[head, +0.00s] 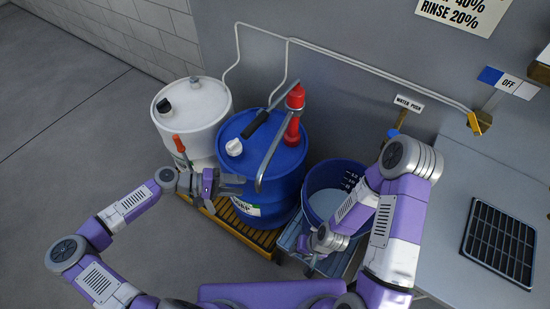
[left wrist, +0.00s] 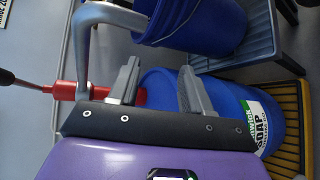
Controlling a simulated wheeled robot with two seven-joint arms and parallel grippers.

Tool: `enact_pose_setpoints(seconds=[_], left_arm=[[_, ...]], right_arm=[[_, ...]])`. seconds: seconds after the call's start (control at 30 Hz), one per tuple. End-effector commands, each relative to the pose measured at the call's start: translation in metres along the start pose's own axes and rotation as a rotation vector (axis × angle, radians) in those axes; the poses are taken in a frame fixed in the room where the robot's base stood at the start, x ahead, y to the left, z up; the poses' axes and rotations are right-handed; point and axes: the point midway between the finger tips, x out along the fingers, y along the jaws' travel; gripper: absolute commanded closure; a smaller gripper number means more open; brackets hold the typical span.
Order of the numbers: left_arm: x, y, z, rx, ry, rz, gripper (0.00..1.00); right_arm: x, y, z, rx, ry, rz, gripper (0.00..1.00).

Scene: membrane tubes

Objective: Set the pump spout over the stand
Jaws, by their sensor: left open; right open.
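The red pump (head: 295,105) stands on the blue drum (head: 270,165). Its grey spout (head: 272,155) bends over the drum's front and hangs down, apart from the stand. The stand (head: 290,238) is a low grey-blue frame at the drum's right, under a blue bucket (head: 316,212). My left gripper (head: 241,184) is open and empty, just left of the spout's lower end. In the left wrist view the spout (left wrist: 82,50) passes outside the open fingers (left wrist: 158,82). My right gripper (head: 311,262) is low by the stand's front; its fingers are hard to make out.
A white drum (head: 192,110) stands left of the blue drum; both are on a yellow slatted pallet (head: 245,232). A grey counter (head: 440,245) with a black grate (head: 498,240) is at the right. The left floor is clear.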

Motion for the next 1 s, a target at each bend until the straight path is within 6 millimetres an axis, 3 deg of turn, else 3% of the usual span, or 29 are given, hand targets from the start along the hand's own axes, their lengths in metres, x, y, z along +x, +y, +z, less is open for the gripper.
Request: enact_pose_setpoints(seconds=[0.2,0.33,0.47,0.8,1.0], left_arm=[[0.019,0.065,-0.014,0.145,0.025,0.218,0.51],[0.022,0.089,-0.020,0.194,0.047,0.300,0.51],[0.029,0.100,-0.022,0.213,0.056,0.330,0.51],[0.078,0.116,-0.022,0.215,0.054,0.329,0.51],[0.093,0.122,-0.023,0.212,0.057,0.329,0.51]], right_arm=[[0.006,0.002,0.000,0.000,0.000,0.000,0.57],[0.008,0.003,-0.001,0.000,0.000,0.000,0.57],[0.009,0.003,-0.001,0.000,0.000,0.000,0.57],[0.016,0.006,-0.001,0.000,0.000,0.000,0.57],[0.017,0.006,-0.001,0.000,0.000,0.000,0.57]])
